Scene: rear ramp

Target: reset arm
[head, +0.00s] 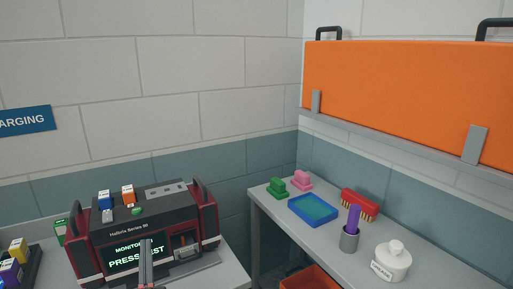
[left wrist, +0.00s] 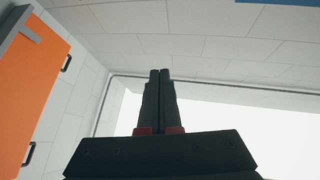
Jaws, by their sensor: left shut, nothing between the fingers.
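My left gripper (head: 146,246) shows at the bottom of the head view, in front of the lower part of the dark red-and-black monitor device (head: 152,217). In the left wrist view the left gripper (left wrist: 159,74) points up toward the ceiling, its two dark fingers together with nothing between them. My right gripper is in neither view.
An orange wall cabinet (head: 405,95) hangs above. Colored blocks sit around the monitor.

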